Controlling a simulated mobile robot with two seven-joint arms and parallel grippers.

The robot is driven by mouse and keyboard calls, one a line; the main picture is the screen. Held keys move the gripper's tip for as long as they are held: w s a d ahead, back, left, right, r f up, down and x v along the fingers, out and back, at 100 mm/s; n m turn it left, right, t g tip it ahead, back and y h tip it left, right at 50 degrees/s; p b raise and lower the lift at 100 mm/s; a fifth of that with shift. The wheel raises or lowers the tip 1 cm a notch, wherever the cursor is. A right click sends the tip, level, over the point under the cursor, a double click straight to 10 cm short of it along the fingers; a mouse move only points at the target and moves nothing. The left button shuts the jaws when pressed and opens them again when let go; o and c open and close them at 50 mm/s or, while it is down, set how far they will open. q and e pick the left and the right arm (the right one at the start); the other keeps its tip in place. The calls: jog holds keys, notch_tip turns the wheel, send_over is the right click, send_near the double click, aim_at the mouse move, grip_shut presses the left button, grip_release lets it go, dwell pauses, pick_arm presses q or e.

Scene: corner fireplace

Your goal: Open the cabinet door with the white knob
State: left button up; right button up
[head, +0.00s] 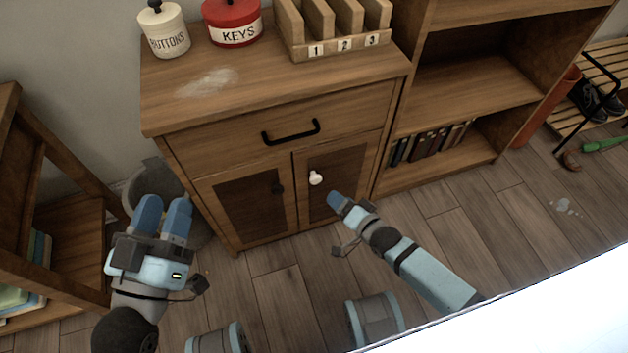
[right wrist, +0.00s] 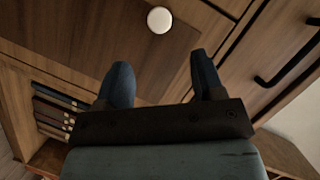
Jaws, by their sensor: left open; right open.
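The wooden cabinet (head: 240,160) has a drawer above two doors with dark panels. The right door (head: 343,179) carries the white knob (head: 316,178) near its inner edge and looks closed. In the right wrist view the white knob (right wrist: 159,19) lies ahead of the fingers, apart from them. My right gripper (head: 335,199) is just right of and below the knob, open and empty; its two blue fingers also show in the right wrist view (right wrist: 160,80). My left gripper (head: 164,203) is open and empty, left of the cabinet's front. The left door (head: 248,204) has a black knob (head: 277,188).
The drawer has a black handle (head: 291,132). On the cabinet top stand a white buttons canister (head: 165,32), a red keys canister (head: 233,22) and a numbered wooden rack (head: 340,47). A grey bin (head: 140,182) is behind my left gripper. A bookshelf (head: 470,95) adjoins on the right.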

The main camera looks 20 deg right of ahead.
aim_at(317, 181)
jog(key=b+x, duration=0.3)
jog(key=x, duration=0.7)
jog(key=shift+f, duration=0.1)
pick_arm(q)
jog(key=shift+w+d+f+g, duration=0.15)
jog(key=shift+f+g, duration=0.35)
jog(key=shift+f, duration=0.85)
jog(key=shift+w+d+f+g, duration=0.15)
jog(key=shift+f+g, duration=0.35)
jog(key=shift+f, duration=0.85)
pick_arm(e)
jog(key=shift+w+a, duration=0.3)
jog(key=shift+w, duration=0.2)
pick_arm(q)
jog(key=shift+s, duration=0.1)
